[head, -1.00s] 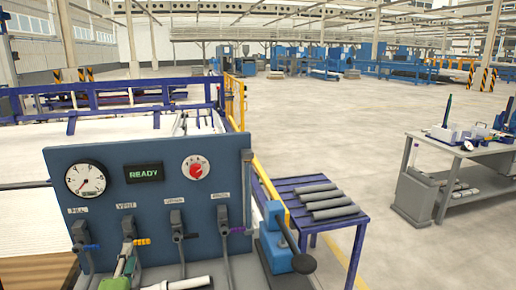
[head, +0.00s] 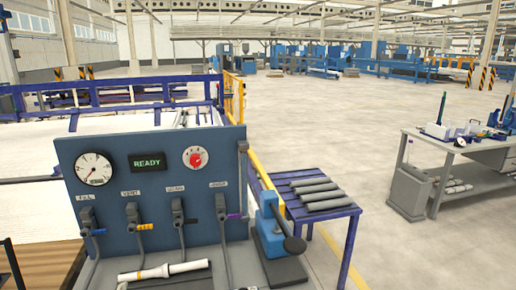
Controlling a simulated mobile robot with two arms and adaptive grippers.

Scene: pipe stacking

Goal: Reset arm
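Neither of my grippers can be made out in the head view. A thin dark piece with a greenish edge shows at the lower left edge; I cannot tell whether it is part of my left arm. A blue control panel (head: 158,178) stands in front of me, with a dial, a red knob (head: 195,157) and a display reading READY (head: 147,162). Several levers hang along its lower part.
A blue hand-lever device (head: 275,240) stands right of the panel. Behind it, a blue table (head: 345,210) carries several grey pipes (head: 318,193). A grey workbench (head: 425,150) with tools is at the right. The floor (head: 370,125) between and beyond is open.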

